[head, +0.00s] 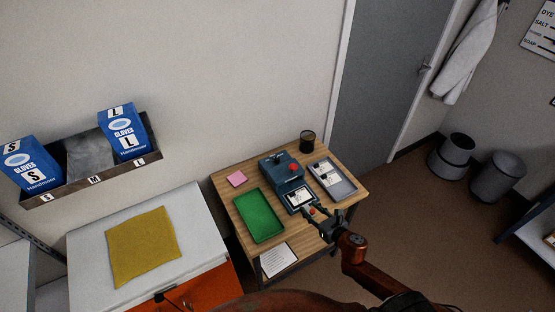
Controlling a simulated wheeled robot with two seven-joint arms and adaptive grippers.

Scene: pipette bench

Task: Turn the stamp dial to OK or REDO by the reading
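The blue stamp device (281,169) stands on the wooden table (228,213), with a red knob (294,167) on top. A white card with dark print (298,198) lies at its front; the print is too small to read. How far the right fingers are apart is too small to tell.
A green tray (259,215) lies left of the device, and a grey tray (344,188) with a card lies right. A dark cup (307,141) and a pink note (237,179) are at the back. A written sheet (278,260) is below the front edge.

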